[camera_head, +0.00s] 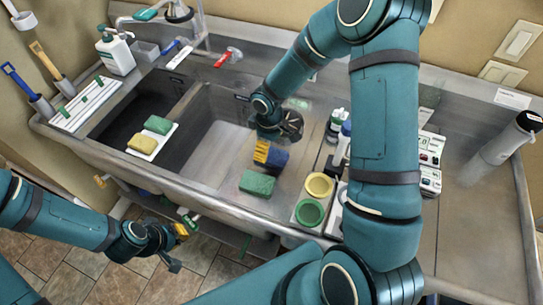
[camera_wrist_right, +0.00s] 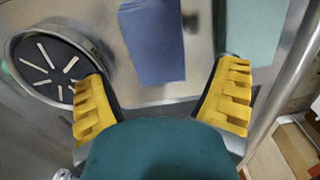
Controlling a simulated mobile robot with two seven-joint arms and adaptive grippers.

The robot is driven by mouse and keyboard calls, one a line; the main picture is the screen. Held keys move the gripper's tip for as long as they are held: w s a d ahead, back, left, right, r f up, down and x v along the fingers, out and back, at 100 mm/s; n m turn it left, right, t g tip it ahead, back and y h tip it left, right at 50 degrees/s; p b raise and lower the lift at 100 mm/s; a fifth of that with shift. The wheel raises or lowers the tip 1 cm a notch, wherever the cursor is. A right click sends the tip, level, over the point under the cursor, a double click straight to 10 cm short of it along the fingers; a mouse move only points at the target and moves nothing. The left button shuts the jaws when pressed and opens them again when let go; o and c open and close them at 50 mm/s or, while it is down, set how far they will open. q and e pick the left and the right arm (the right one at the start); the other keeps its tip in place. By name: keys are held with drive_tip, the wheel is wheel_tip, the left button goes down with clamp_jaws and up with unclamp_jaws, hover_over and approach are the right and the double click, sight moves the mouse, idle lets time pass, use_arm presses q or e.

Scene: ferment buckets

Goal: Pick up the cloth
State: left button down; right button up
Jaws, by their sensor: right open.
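The blue cloth (camera_wrist_right: 153,40) lies flat ahead of my right gripper in the right wrist view. In the head view it shows as a small blue patch (camera_head: 279,160), partly hidden by the gripper. My right gripper (camera_head: 262,153) is over it, pointing down at the counter right of the basin. In the wrist view my right gripper (camera_wrist_right: 164,75) is open and empty, its yellow fingers wide apart, with the cloth beyond the tips. My left gripper (camera_head: 182,232) hangs low in front of the sink, away from the cloth; its opening is unclear.
A green block (camera_head: 257,184) lies just in front of the cloth. Yellow (camera_head: 319,185) and green (camera_head: 309,212) round pieces sit to the right, near bottles (camera_head: 338,125). Two sponges (camera_head: 150,135) rest at the left basin. A round slotted disc (camera_wrist_right: 48,66) is left of the cloth.

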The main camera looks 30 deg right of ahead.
sight(270, 154)
drive_tip(key=f, duration=0.5)
drive_tip(key=shift+d, duration=0.2)
drive_tip(key=c, duration=0.8)
